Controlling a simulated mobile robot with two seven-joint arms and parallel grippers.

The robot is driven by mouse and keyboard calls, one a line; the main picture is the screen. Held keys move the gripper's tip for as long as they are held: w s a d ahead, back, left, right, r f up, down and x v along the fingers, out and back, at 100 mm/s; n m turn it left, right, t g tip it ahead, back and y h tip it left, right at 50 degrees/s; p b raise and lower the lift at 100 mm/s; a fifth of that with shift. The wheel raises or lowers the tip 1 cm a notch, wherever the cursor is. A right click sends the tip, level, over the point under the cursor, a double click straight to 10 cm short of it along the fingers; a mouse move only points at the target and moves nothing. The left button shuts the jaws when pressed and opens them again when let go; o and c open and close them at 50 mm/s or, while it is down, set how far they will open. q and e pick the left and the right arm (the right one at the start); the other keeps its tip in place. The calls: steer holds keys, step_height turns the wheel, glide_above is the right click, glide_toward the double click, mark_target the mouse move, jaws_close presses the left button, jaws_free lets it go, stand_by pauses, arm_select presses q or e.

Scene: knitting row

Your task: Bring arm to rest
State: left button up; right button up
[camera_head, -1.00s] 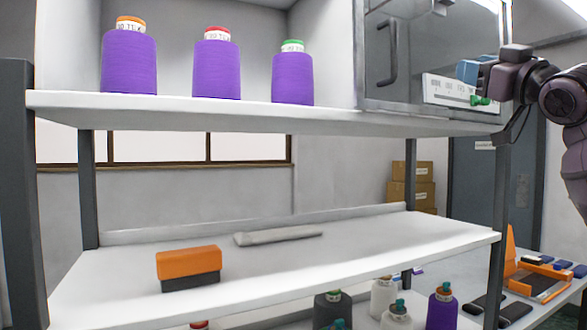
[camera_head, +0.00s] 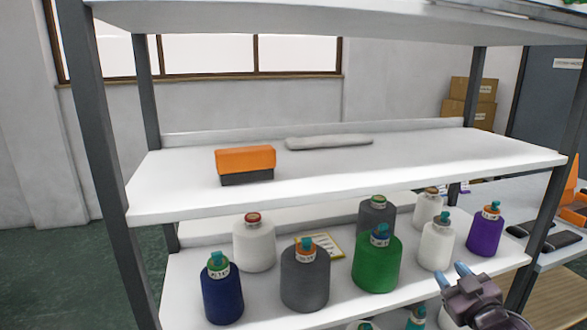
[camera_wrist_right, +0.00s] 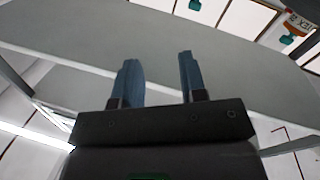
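A pale shelf-like surface (camera_wrist_right: 220,65) lies beyond the fingers there. My left gripper does not show in either view.
An orange and black box (camera_head: 245,165) and a grey flat item (camera_head: 328,142) lie on the middle shelf (camera_head: 160,195). A dark post (camera_head: 548,225) stands right of my gripper.

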steer(key=s+a+f+m+g+h, duration=0.1)
steer(key=s+a+f+m+g, duration=0.1)
steer(key=s+f, duration=1.1)
steer(key=s+a+f+m+g, duration=0.2)
steer(key=s+a+f+g, duration=0.1)
steer(key=s+f, duration=1)
steer(key=shift+a+f+m+g+h, duration=0.15)
steer(key=shift+f+m+g+h, duration=0.2)
steer(key=shift+g, duration=0.45)
steer(key=shift+s, duration=0.1)
